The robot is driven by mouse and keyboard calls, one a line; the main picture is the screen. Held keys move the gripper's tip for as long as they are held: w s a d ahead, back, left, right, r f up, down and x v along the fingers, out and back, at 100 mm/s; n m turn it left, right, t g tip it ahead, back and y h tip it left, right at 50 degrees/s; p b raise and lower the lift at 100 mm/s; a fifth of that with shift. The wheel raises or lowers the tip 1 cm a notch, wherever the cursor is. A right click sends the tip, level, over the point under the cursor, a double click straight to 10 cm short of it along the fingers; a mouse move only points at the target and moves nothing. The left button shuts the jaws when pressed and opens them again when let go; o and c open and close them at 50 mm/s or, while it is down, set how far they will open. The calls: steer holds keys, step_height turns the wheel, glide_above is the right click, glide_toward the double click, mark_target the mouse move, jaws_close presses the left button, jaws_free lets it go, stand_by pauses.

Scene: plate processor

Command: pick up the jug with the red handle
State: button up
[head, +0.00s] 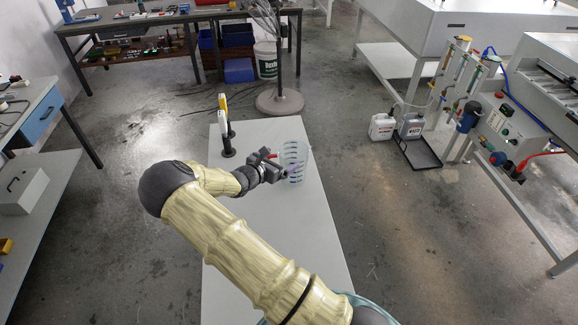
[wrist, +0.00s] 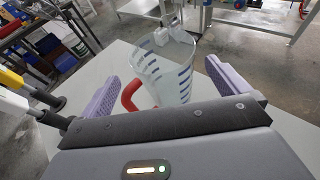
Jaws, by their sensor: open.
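The jug (head: 294,158) is clear with blue markings and stands upright near the far right edge of the white table (head: 310,236). In the wrist view the jug (wrist: 168,64) shows ahead of my gripper, with its red handle (wrist: 131,94) on the near left side. My gripper (head: 280,164) is just left of the jug in the head view. In the wrist view its purple fingers (wrist: 160,86) are spread wide, with the handle between them in the picture. The fingers hold nothing, and I cannot tell whether they touch the jug.
Yellow and white upright tools (head: 223,120) stand on black bases at the table's far left. A round stand base (head: 279,101) and a white bucket (head: 266,60) are on the floor beyond. White and grey canisters (head: 383,127) stand to the right. The near table surface is clear.

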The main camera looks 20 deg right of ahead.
steer(key=p+x, duration=0.2)
steer(key=x, duration=0.3)
steer(key=shift+s, duration=0.15)
steer(key=shift+d+f, duration=0.1)
steer(key=shift+c, duration=0.2)
steer(key=c, duration=1)
steer(key=shift+o, duration=0.2)
